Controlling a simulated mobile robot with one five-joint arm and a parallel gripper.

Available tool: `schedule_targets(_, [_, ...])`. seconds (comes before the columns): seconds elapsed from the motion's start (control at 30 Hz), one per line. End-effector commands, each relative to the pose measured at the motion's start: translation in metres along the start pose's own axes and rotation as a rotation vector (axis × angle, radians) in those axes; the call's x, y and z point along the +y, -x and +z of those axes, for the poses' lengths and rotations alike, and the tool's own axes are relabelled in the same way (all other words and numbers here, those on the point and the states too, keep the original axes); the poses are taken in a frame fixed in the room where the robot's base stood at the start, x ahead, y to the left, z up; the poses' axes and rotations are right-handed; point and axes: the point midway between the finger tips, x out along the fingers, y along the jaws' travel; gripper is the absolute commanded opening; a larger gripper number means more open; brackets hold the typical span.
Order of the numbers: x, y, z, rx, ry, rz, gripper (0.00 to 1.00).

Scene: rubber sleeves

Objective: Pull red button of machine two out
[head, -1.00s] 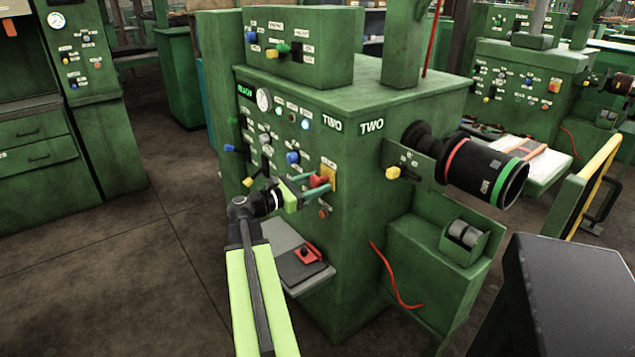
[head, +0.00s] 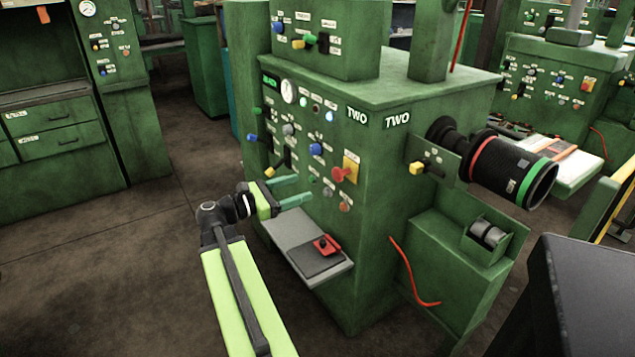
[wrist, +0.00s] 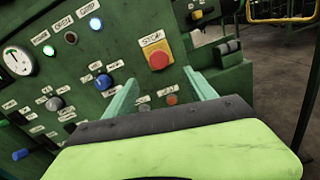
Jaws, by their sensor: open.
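Machine two (head: 375,200) is a green cabinet with "TWO" labels near its top corner. Its red button (head: 340,174) sits on a yellow plate on the front panel and stands out from it. In the wrist view the red button (wrist: 159,60) is under a "STOP" label, beyond my fingers and between their lines. My gripper (head: 303,188) is open and empty, to the left of and below the red button, apart from it. Its two green fingers also show in the wrist view (wrist: 162,92).
A grey shelf (head: 290,231) with a red-and-black item (head: 326,245) juts out below the panel. Blue knobs (head: 316,149) and small switches lie left of the button. A black cylinder with red and green rings (head: 510,168) sticks out at right. Open floor lies at left.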

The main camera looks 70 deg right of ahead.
Motion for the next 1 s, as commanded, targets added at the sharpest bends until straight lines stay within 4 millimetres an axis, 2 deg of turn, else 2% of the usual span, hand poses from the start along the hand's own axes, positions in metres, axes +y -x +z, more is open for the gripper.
schedule_targets(0.1, [0.000,0.021,0.000,0.000,0.000,0.001,0.64])
schedule_targets(0.23, [0.000,0.031,0.000,0.000,0.000,0.000,0.64])
schedule_targets(0.77, [0.000,0.034,0.000,0.000,0.000,0.002,0.64])
schedule_targets(0.87, [0.010,0.058,-0.002,0.007,0.000,0.044,0.64])
schedule_targets(0.97, [0.027,0.116,-0.006,0.027,0.000,0.144,0.64])
schedule_targets(1.0, [0.032,0.146,-0.015,0.069,0.004,0.189,0.64])
